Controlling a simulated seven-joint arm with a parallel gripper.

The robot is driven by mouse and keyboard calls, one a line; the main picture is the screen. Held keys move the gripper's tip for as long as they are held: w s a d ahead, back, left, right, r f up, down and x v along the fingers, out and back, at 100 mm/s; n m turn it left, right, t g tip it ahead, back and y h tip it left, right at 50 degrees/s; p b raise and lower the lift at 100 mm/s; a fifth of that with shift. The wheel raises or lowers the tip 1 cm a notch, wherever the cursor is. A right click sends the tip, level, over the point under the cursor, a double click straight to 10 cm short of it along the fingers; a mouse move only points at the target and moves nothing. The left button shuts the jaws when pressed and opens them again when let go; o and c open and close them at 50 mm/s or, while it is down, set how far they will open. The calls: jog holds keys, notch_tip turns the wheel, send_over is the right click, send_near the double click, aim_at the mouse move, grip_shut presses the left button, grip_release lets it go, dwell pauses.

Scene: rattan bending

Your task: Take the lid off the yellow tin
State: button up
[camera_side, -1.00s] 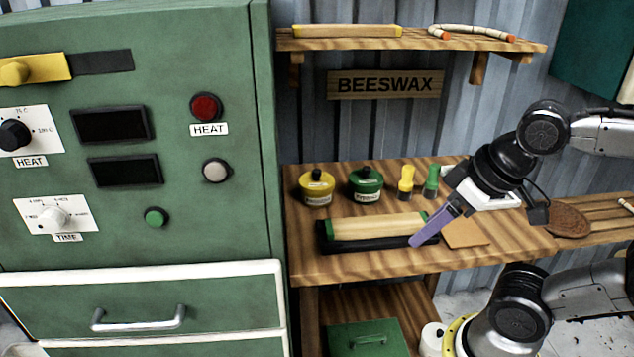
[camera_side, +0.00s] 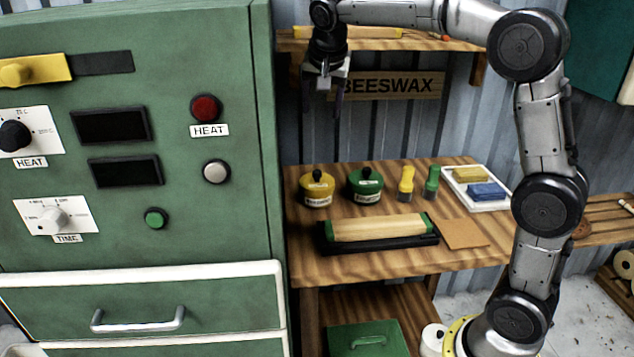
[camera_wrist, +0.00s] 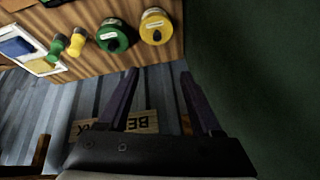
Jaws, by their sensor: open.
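The yellow tin (camera_side: 317,191) stands upright on the wooden bench, with its lid (camera_side: 317,178) on and a black knob on top. In the wrist view the yellow tin (camera_wrist: 155,27) shows at the upper middle, beyond the fingertips. My gripper (camera_side: 337,108) is open and empty, pointing down in front of the wall, high above the tin and a little to its right. In the wrist view my gripper (camera_wrist: 158,72) shows two purple fingers spread apart with nothing between them.
A green tin (camera_side: 365,187) stands close right of the yellow one. The green cabinet (camera_side: 240,140) rises at left. A shelf (camera_side: 465,48) is behind my arm.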

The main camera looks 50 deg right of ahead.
jog(key=g, duration=0.1)
send_near(317, 172)
jog(key=shift+g, duration=0.5)
jog(key=w+f, duration=0.1)
jog(key=w+d+f, duration=0.1)
jog(key=f, duration=0.1)
jog(key=shift+f, duration=0.25)
jog(key=shift+d+x, duration=0.2)
jog(key=shift+x, duration=2.75)
jog(key=shift+s, duration=0.2)
jog(key=shift+r, duration=0.1)
grip_shut()
